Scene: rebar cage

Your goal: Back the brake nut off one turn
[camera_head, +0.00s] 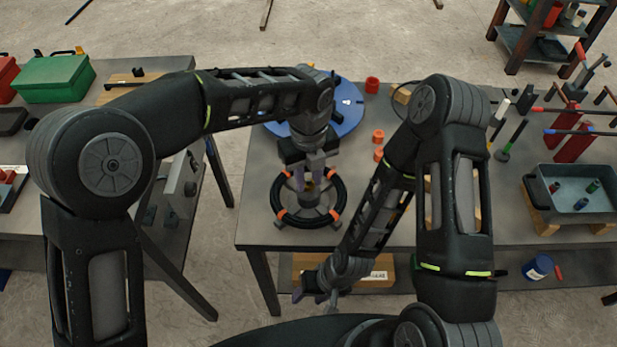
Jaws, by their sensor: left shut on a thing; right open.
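A round device with a black ring and orange bands (283,214) lies on the grey workbench, around a grey hub. My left gripper (309,186) points down into the middle of this ring and is shut on a small brassy part at the hub. The part looks like the brake nut, but the fingers hide most of it. My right gripper (314,297) is open and empty, low in front of the bench's front edge, near a wooden box with a white label (378,276).
A blue disc (350,113) lies behind the ring, partly behind my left arm. Orange cylinders (378,136) stand to its right. A grey tray (575,205) and red stands (575,135) are at the right. A green toolbox (55,78) sits on the left table. A floor gap separates the tables.

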